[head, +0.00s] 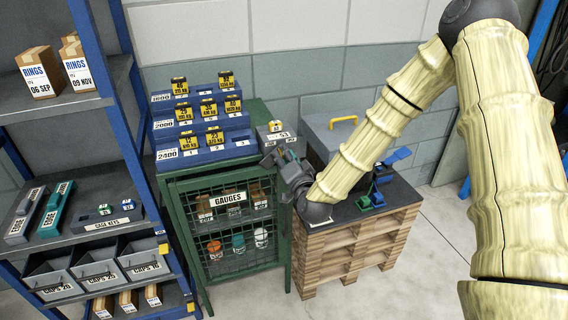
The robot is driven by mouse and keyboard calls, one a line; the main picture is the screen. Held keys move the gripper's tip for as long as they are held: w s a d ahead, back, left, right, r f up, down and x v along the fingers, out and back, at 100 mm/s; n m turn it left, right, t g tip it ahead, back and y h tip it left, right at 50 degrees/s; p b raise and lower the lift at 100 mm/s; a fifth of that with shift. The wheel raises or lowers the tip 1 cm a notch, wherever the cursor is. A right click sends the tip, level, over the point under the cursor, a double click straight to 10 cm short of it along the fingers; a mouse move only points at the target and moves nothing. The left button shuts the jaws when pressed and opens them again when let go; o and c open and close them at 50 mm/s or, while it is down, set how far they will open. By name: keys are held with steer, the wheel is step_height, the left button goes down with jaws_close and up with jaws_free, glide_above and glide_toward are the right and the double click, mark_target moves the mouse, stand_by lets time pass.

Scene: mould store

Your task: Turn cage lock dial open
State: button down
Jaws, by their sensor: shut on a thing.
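The green mesh cage (182,222) marked GAUGES stands in the middle, its door shut. Boxes and several jars show behind the mesh. My gripper (270,160) is at the upper right of the cage front, its fingers pointing left toward the door frame. It is shut on the cage lock dial, which the fingers hide. I cannot tell the dial's turned position.
Stepped blue racks (190,148) with yellow-tagged blocks stand on the cage. A wooden pallet stack (340,250) with a dark top, a grey case (345,135) and blue and green clamps stands right. Blue shelving (95,100) is left. Floor is clear at lower right.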

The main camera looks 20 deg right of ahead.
steer(key=shift+f+m+b, duration=0.15)
steer(key=shift+m+b, duration=2.75)
steer(key=shift+m, duration=0.8)
steer(key=c, duration=1.1)
jaws_free()
steer(key=shift+c, duration=0.2)
steer(key=s, duration=1.2)
steer(key=shift+d, duration=0.25)
